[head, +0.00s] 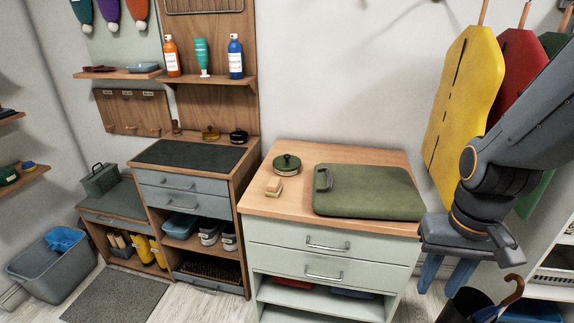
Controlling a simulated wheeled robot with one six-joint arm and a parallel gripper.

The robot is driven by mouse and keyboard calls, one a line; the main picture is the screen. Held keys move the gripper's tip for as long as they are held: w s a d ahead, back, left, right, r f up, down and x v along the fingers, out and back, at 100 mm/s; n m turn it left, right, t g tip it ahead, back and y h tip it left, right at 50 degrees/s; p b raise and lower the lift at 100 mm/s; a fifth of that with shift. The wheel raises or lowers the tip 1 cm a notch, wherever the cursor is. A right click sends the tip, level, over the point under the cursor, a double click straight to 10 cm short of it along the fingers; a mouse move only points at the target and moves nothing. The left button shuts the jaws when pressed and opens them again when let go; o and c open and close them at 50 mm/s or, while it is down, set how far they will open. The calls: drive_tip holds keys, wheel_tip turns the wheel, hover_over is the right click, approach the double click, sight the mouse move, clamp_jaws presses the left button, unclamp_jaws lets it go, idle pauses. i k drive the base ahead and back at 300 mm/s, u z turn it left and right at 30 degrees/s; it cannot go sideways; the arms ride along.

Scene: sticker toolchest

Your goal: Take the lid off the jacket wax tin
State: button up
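A round, dark green tin (286,168) with a knobbed lid on top sits upright at the back left of the wooden worktop (285,208). It is probably the jacket wax tin, but I cannot read a label. The lid appears to be on it. An amber tin (210,134) and a black tin (239,137), both smaller, stand on the cabinet to the left. My gripper (440,288) is at the right, beyond the worktop's right edge, with its blue fingers pointing down. The fingers are apart with nothing between them, far from the green tin.
A small wooden brush (273,188) lies just in front of the green tin. A flat green case (370,193) with a dark handle covers much of the worktop's right. An umbrella (490,302) stands below my gripper.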

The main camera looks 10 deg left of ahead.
sight(286, 163)
drive_tip(key=z, duration=0.05)
drive_tip(key=k, duration=0.5)
drive_tip(key=u, duration=1.15)
drive_tip(key=i, duration=1.65)
drive_tip(key=z, duration=0.75)
